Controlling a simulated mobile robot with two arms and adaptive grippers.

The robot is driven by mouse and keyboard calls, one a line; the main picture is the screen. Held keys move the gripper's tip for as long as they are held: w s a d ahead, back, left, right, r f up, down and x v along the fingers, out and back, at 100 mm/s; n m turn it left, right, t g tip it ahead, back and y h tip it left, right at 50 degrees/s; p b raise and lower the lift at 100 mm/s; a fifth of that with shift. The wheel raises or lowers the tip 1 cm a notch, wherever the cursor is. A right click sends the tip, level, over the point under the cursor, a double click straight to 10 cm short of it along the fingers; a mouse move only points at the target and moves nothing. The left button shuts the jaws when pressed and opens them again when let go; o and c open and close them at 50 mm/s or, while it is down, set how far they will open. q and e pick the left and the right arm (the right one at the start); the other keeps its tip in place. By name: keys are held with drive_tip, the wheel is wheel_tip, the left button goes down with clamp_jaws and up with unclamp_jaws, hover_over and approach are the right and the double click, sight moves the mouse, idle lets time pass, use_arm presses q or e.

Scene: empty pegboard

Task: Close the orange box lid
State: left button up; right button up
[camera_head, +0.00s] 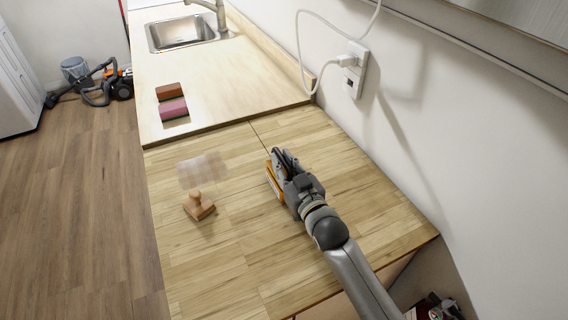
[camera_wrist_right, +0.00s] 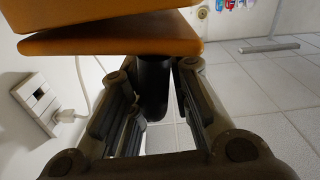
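The orange box (camera_head: 274,182) stands on the wooden counter near the wall, mostly hidden behind my right gripper (camera_head: 281,158). In the right wrist view, two orange slabs of the box (camera_wrist_right: 115,40) cross the top, with a narrow wedge-shaped gap between them. I take them for lid and base but cannot tell which is which. My right gripper (camera_wrist_right: 155,82) looks shut, its dark fingertips together at the middle and empty. Its tips reach up to the edge of the lower slab; whether they touch is unclear. My left gripper is not in view.
A wooden stamp (camera_head: 199,206) stands left of the box, near a faint pale patch (camera_head: 203,170). Brown and pink blocks (camera_head: 173,108) lie farther back, before the sink (camera_head: 187,33). A wall socket (camera_head: 354,70) with a white cable is at right. The front counter is clear.

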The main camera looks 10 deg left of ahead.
idle(0.3)
drive_tip(key=shift+s+d, duration=0.1)
drive_tip(key=shift+d, duration=0.05)
drive_tip(key=v, duration=1.1)
drive_tip(key=shift+s+d, duration=0.25)
